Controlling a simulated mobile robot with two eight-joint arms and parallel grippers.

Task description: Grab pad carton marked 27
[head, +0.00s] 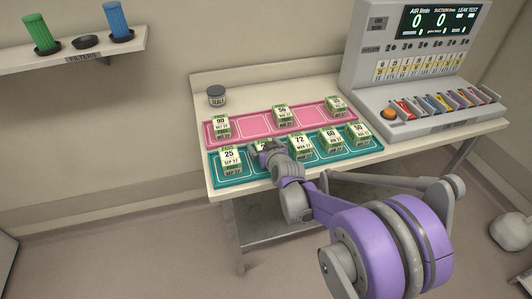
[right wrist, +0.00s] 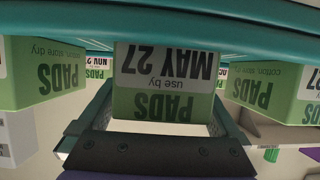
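In the right wrist view, which is upside down, a white-and-green pad carton (right wrist: 165,85) reading "use by MAY 27" stands on the teal tray, straight ahead of my right gripper (right wrist: 165,115). The fingers look open, one at each side of this carton, with no clear squeeze. In the head view my right gripper (head: 262,148) is at the teal tray (head: 262,177), covering most of this carton, so its large number is hidden. The other teal-tray cartons include 25 (head: 231,160), 72 (head: 300,146), 60 (head: 330,139) and 50 (head: 358,133). My left gripper is not in view.
A pink tray (head: 252,124) behind holds cartons 90 (head: 221,126), 56 (head: 282,115) and another (head: 336,105). A dark jar (head: 216,96) stands at the back left. A control console (head: 410,75) fills the table's right. Neighbouring cartons stand close on both sides of my gripper.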

